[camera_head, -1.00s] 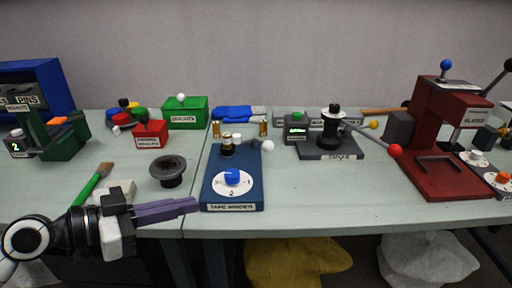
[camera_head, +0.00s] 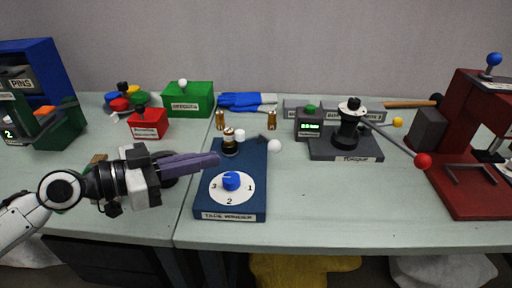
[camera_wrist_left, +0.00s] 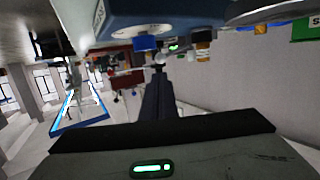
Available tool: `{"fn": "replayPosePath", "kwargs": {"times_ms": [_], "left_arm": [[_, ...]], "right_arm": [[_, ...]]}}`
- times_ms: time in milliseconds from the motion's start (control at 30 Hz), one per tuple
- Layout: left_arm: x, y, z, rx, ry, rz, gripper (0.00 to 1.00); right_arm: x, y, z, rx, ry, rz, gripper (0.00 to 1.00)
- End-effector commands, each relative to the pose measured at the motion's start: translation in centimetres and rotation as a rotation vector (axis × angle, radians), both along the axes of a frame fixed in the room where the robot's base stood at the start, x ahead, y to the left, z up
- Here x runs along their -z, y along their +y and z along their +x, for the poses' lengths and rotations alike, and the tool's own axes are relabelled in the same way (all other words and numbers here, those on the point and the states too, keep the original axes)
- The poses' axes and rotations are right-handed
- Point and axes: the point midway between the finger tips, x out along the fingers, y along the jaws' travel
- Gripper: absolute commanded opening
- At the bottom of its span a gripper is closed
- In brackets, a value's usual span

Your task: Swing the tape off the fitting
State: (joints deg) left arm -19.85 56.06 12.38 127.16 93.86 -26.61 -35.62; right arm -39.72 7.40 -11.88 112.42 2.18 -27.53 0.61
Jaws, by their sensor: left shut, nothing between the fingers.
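The blue tape winder (camera_head: 240,205) stands at the front of the table, with a blue knob on its white numbered dial (camera_head: 231,186). At its back stands a dark and brass fitting (camera_head: 230,145), with a small white roll (camera_head: 240,135) beside it that looks like the tape. A lever ending in a white ball (camera_head: 274,146) reaches to the right. My left gripper (camera_head: 217,160) is shut and empty, its purple fingers pointing right, with tips just left of and in front of the fitting in the picture. Contact cannot be told. The shut fingers (camera_wrist_left: 158,95) show in the left wrist view.
A dark round funnel-like stand is mostly hidden behind my left gripper. A red box (camera_head: 148,123) and green box (camera_head: 188,100) stand behind. Two brass fittings (camera_head: 271,121) stand at the back. A torque stand (camera_head: 345,145) is to the right, with clear table before it.

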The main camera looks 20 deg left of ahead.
Motion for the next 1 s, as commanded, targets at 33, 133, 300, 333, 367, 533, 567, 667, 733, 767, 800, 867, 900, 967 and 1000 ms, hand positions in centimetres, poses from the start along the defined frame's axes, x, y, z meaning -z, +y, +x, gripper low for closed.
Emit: {"fn": "replayPosePath", "kwargs": {"times_ms": [33,133,300,333,367,533,567,667,733,767,800,867,900,967,1000], "left_arm": [[-0.2,-0.4,0.5,0.001,-0.003,0.001,0.00],[-0.1,-1.1,1.5,-0.002,-0.004,-0.002,0.00],[0.3,-2.7,3.4,-0.002,-0.004,-0.004,0.00],[0.4,-3.0,3.8,-0.002,-0.004,-0.004,0.00],[0.4,-3.3,4.2,-0.002,-0.005,-0.005,0.00],[1.1,-5.5,6.5,0.001,-0.003,-0.005,0.00],[1.2,-5.7,6.9,-0.001,-0.003,-0.005,0.00],[1.6,-6.7,8.0,0.001,-0.003,-0.001,0.00],[1.9,-7.1,8.6,0.000,-0.001,-0.001,0.00],[2.0,-7.3,8.8,-0.001,0.000,-0.001,0.00],[2.1,-7.4,9.0,-0.001,-0.001,0.000,0.00],[2.2,-7.6,9.1,0.000,-0.001,0.001,0.00],[2.3,-7.7,9.2,0.000,0.000,0.002,0.00],[2.4,-7.8,9.3,0.000,0.000,0.002,0.00],[2.4,-7.8,9.3,0.000,0.000,0.002,0.00]], "right_arm": [[-0.4,0.0,0.1,0.001,-0.001,0.001,0.00],[-0.9,-0.1,0.2,0.002,-0.003,0.001,0.00],[-1.7,-0.4,0.4,0.010,-0.010,0.002,0.00],[-1.8,-0.5,0.5,0.011,-0.011,0.001,0.00],[-2.0,-0.5,0.5,0.013,-0.012,0.000,0.00],[-2.4,-1.0,0.2,0.021,-0.003,-0.004,0.00],[-2.4,-1.1,0.1,0.021,-0.002,-0.005,0.00],[-2.5,-1.2,0.0,0.022,0.002,-0.006,0.00],[-2.7,-1.2,0.0,0.022,0.000,-0.005,0.00],[-2.7,-1.2,0.0,0.023,-0.001,-0.004,0.00],[-2.8,-1.2,0.0,0.023,-0.002,-0.004,0.00],[-2.8,-1.2,0.0,0.023,-0.003,-0.004,0.00],[-2.8,-1.2,0.0,0.023,-0.002,-0.004,0.00],[-2.8,-1.2,0.0,0.023,-0.002,-0.004,0.00],[-2.8,-1.2,-0.1,0.023,-0.001,-0.004,0.00]]}}
